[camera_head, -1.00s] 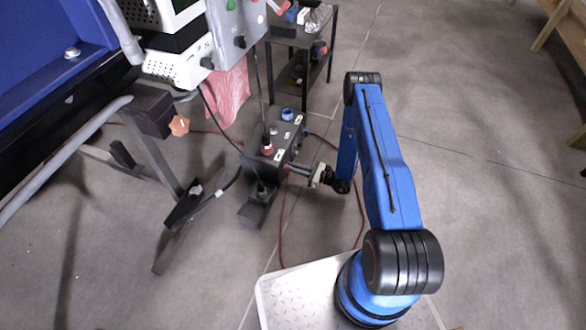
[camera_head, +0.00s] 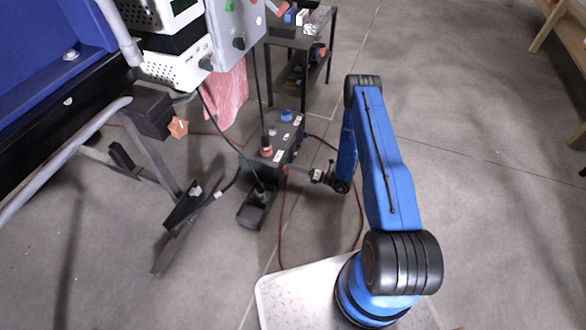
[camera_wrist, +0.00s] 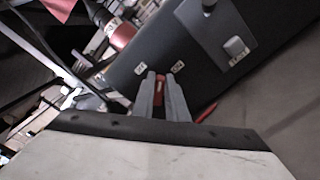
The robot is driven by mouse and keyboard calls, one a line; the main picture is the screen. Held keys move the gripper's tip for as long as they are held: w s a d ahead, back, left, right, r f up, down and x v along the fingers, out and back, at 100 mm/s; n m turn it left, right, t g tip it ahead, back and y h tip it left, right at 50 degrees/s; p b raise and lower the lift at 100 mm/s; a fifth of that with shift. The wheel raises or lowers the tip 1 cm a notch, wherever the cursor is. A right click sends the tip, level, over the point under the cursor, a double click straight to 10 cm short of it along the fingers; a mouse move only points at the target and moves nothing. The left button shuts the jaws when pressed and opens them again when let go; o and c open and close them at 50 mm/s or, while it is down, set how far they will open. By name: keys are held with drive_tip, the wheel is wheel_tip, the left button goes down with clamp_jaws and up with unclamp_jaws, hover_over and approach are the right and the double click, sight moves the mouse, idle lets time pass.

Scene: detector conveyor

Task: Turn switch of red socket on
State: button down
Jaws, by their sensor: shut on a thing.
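A dark socket box (camera_head: 283,136) stands on the floor left of my arm. A red socket (camera_head: 266,149) with a plug and cable in it is on its near top, and a blue socket (camera_head: 287,115) is farther back. My gripper (camera_head: 291,169) is at the box's near right side. In the wrist view my gripper's fingers (camera_wrist: 161,79) are closed around a small red switch (camera_wrist: 160,93) on the box's side, mostly hidden between them. Two white labels lie just beyond the fingertips. A red plug (camera_wrist: 123,36) shows at upper left.
A black shelf (camera_head: 303,60) stands behind the box. A control cabinet with white devices (camera_head: 176,69) and a metal frame stand at left. A red cable (camera_head: 282,235) loops over the floor. The floor right of my arm is clear.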

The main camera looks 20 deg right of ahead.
drive_tip(key=shift+w+d+f+m, duration=0.1)
drive_tip(key=shift+f+m, duration=0.1)
drive_tip(key=shift+m, duration=0.95)
drive_tip(key=shift+w+a+f+m, duration=0.1)
drive_tip(key=shift+f+m, duration=0.05)
drive_tip(key=shift+m, duration=1.05)
drive_tip(key=shift+d+f+m, duration=0.1)
drive_tip(key=shift+f+m, duration=0.1)
drive_tip(key=shift+m, duration=0.95)
drive_tip(key=c, duration=1.8)
unclamp_jaws()
drive_tip(key=shift+o, duration=0.2)
drive_tip(key=shift+s+d, duration=0.1)
drive_tip(key=v, duration=1.7)
